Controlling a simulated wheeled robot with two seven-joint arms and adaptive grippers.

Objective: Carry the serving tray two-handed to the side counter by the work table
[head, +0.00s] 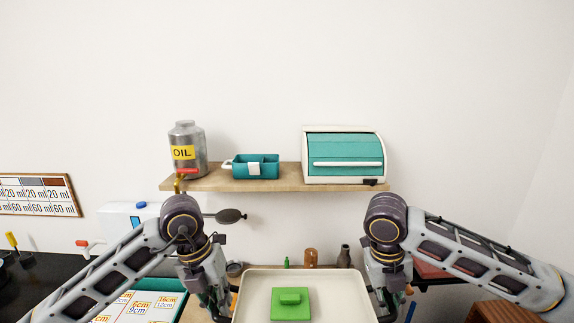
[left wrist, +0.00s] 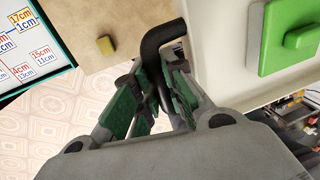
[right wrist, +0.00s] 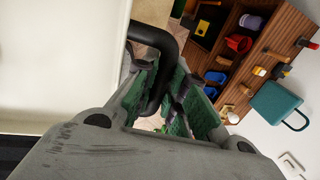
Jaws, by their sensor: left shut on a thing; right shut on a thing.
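The serving tray (head: 260,310) is a cream, rimmed tray at the bottom centre of the head view. A green square block with a raised handle (head: 290,304) lies on it. My left gripper (left wrist: 160,95) is shut on the tray's black left handle (left wrist: 158,40). My right gripper (right wrist: 160,90) is shut on the black right handle (right wrist: 155,38). In the head view both arms reach down on either side of the tray, and the fingertips are mostly hidden. The tray's near edge is cut off by the frame.
A wooden wall shelf (head: 230,185) holds an oil can (head: 187,155), a teal bin (head: 258,168) and a bread box (head: 343,155). A teal-edged board with size labels (head: 145,308) lies to the left. A wooden rack (right wrist: 245,60) with coloured items shows in the right wrist view.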

